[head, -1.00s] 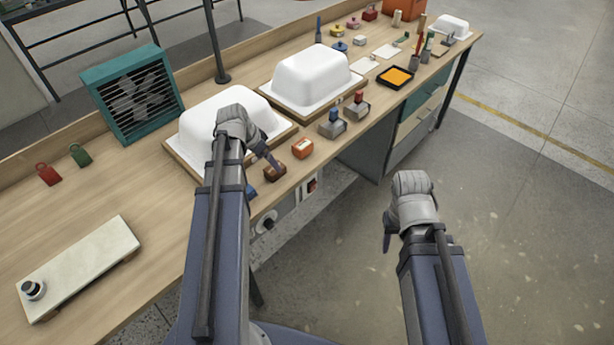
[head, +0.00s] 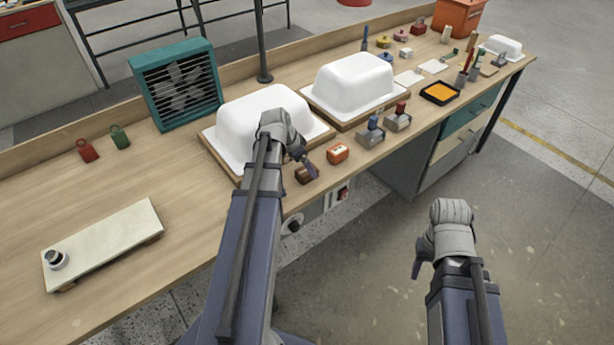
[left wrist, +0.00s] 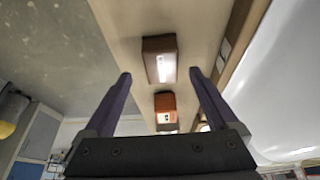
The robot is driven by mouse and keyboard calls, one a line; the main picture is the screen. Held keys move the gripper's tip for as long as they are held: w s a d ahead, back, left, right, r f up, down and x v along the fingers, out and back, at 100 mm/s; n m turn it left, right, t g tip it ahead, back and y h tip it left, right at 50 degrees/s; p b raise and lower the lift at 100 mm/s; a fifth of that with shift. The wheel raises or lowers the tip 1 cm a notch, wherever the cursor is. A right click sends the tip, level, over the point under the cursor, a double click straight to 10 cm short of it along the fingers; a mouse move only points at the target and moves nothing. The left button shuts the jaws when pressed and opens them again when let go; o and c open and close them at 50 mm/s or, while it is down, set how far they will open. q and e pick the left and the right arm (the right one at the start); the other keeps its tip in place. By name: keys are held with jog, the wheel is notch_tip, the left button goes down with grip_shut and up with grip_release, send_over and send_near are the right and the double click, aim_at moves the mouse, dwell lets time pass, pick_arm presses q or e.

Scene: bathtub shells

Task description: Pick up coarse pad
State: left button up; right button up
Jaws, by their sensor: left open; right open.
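A small brown block (head: 305,175) with a pale label sits at the bench's front edge, in front of the nearer white tub shell. It looks like the coarse pad, though I cannot read its label. In the left wrist view the brown block (left wrist: 159,62) shows between and just past the open fingertips. An orange block (head: 338,153) lies beside it and also shows in the left wrist view (left wrist: 166,107). My left gripper (head: 311,167) is open and empty, right over the brown block. My right gripper (head: 420,268) hangs over the floor, clear of the bench.
Two white tub shells (head: 258,118) (head: 355,82) stand on wooden boards close behind the blocks. Grey holders (head: 370,136) stand to the right. A teal fan (head: 180,85) and a pale board (head: 105,245) are on the left. The bench's left middle is clear.

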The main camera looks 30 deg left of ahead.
pick_arm(q)
jog(key=b+x, duration=0.3)
jog(key=x, duration=0.1)
jog(key=shift+a+f, duration=0.1)
jog(key=shift+c, duration=0.2)
jog(key=c, duration=1.4)
notch_tip(320, 180, up, 10)
jog(key=p, duration=1)
